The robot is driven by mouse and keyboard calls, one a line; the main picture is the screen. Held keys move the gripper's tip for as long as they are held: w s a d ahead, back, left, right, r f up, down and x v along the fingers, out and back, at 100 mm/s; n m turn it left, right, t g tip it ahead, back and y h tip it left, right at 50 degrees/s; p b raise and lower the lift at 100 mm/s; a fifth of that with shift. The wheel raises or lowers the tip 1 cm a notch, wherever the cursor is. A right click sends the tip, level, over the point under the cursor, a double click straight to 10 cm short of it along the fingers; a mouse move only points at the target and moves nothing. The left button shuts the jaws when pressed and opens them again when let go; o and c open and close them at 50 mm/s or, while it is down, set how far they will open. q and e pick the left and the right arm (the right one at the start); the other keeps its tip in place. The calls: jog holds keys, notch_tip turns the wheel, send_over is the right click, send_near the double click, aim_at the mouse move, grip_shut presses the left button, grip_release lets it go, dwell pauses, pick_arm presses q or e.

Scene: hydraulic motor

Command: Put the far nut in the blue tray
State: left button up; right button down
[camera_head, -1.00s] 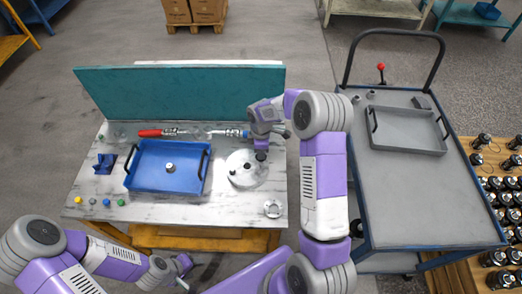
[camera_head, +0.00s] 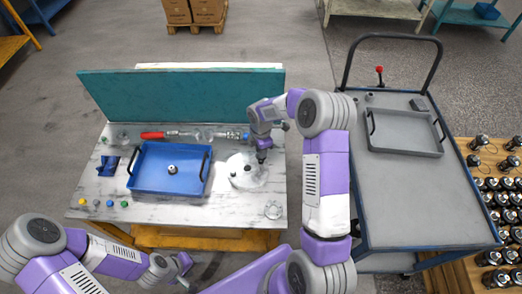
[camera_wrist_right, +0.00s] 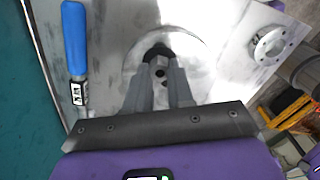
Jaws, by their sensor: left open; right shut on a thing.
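The blue tray (camera_head: 140,186) is on the left half of the marble-topped table, with a small metal part (camera_head: 172,169) standing inside. A pale round disc (camera_head: 250,182) lies to its right and carries small dark nuts. My right gripper (camera_head: 262,157) points down at the disc's far right part. In the right wrist view its fingers (camera_wrist_right: 158,60) are shut on a dark nut (camera_wrist_right: 157,50), with two more dark spots on the disc between the fingers. Whether the held nut still touches the disc is unclear. My left gripper (camera_head: 183,262) is open and empty in front of the table.
A teal panel (camera_head: 180,98) rises behind the table. A red-handled tool (camera_head: 152,135) lies along the back. A blue holder (camera_head: 108,166) and several coloured knobs (camera_head: 110,203) are at the left. A cart (camera_head: 410,200) stands right.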

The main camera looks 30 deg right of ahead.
notch_tip(320, 180, up, 2)
jog(key=shift+p, duration=0.55)
jog(key=shift+a, duration=0.1)
